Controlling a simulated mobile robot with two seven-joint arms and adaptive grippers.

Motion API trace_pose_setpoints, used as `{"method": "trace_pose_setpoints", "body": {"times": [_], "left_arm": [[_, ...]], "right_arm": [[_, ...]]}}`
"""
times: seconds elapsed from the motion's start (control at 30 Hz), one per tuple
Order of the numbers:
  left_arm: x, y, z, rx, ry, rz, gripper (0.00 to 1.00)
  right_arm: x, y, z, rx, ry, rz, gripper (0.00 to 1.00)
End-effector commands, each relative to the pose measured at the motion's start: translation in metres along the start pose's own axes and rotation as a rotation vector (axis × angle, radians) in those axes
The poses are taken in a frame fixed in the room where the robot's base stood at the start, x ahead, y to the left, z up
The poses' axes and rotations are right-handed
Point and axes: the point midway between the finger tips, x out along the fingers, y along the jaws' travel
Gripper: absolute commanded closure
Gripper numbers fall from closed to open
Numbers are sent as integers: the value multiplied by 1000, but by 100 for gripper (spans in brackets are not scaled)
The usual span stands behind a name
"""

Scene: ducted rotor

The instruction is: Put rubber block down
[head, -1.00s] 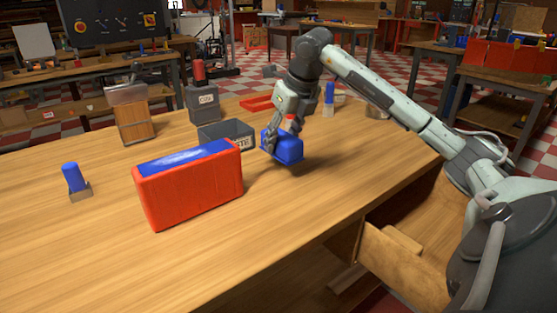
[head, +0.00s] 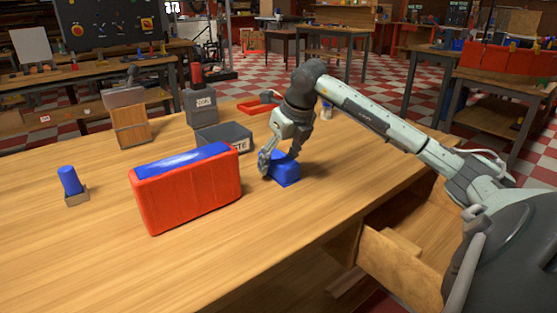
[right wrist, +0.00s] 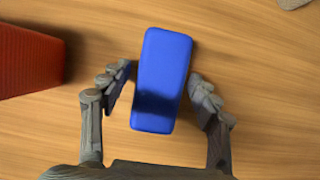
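The blue rubber block (head: 286,172) rests on the wooden tabletop, to the right of the red case. In the right wrist view the block (right wrist: 163,75) lies between the fingers of my right gripper (right wrist: 160,88). The fingers are spread to either side, with narrow gaps between them and the block. In the head view my right gripper (head: 279,162) is low over the table around the block and partly hides it. My left gripper is not in view.
The red case (head: 190,195) with a blue top stands left of the block. A grey bin (head: 224,137) is behind. A wooden box (head: 130,125) and a blue cylinder on a small base (head: 70,182) stand farther left. The table's front is clear; an open drawer (head: 400,262) juts out below.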

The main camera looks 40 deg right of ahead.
Motion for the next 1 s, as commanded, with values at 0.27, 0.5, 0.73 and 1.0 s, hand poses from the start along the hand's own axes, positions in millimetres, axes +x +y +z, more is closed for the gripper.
{"method": "trace_pose_setpoints", "body": {"times": [0.27, 0.5, 0.73, 1.0], "left_arm": [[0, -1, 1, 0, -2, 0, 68], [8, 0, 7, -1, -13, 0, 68], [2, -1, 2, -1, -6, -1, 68], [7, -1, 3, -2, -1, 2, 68]], "right_arm": [[-1, 0, 0, 0, 0, 0, 37], [-32, -1, 2, -1, -4, -3, 37], [-83, 0, 2, -1, -4, -2, 37], [-118, 0, 1, 0, -1, -1, 37]]}}
